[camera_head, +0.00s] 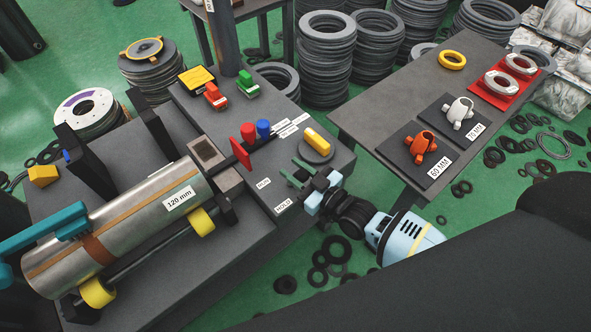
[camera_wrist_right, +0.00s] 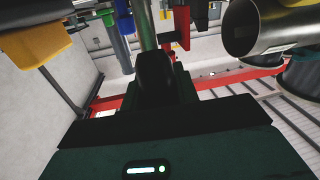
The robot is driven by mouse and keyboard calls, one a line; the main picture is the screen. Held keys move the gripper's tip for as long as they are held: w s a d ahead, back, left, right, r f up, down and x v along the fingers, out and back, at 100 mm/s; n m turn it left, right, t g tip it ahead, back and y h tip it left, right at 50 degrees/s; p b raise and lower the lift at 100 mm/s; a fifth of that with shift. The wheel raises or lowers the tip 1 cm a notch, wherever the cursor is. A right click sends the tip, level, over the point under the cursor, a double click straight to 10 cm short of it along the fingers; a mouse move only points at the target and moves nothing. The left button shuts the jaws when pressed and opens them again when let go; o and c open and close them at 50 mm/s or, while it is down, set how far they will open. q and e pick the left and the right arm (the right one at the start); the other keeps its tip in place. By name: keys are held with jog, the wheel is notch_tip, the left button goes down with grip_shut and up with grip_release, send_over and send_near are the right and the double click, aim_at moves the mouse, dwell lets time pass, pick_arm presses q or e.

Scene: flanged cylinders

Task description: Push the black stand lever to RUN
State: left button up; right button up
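The stand carries a long silver cylinder (camera_head: 130,225) marked 120 mm. A narrow black bar with a red part (camera_head: 241,153) stands beside the cylinder's right end; I cannot tell for sure that it is the stand lever. A label that seems to read RUN (camera_head: 263,184) and another that seems to read HOLD (camera_head: 284,206) lie near the front edge. My right gripper (camera_head: 298,174) is above the stand's right part, right of these labels. The wrist view is dark and shows the silver cylinder (camera_wrist_right: 262,28).
Red (camera_head: 248,133) and blue (camera_head: 263,129) knobs and a yellow handle (camera_head: 317,140) stand close behind my right gripper. A side table (camera_head: 385,115) holds orange and white flanged parts and rings. Stacked and loose rings cover the green floor.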

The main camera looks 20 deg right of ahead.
grip_shut()
jog(key=shift+w+a+r+p, duration=0.1)
jog(key=shift+w+r+p, duration=0.2)
jog(key=shift+p, duration=0.4)
jog(key=w+a+g+h+p, duration=0.1)
jog(key=w+g, duration=0.1)
jog(key=w+f+g+h+p, duration=0.1)
jog(key=w+g, duration=0.2)
jog(key=w+a+g+h+p, duration=0.1)
jog(key=w+g+p, duration=0.1)
jog(key=shift+w+a+f+m+g+h, duration=0.25)
jog(key=shift+a+m+g+h, duration=0.05)
jog(key=shift+a+m+g, duration=0.1)
jog(key=shift+w+a+f+g+h, duration=0.15)
jog(key=shift+w+f+g+h, duration=0.25)
jog(key=shift+g, duration=0.2)
jog(key=shift+r, duration=0.1)
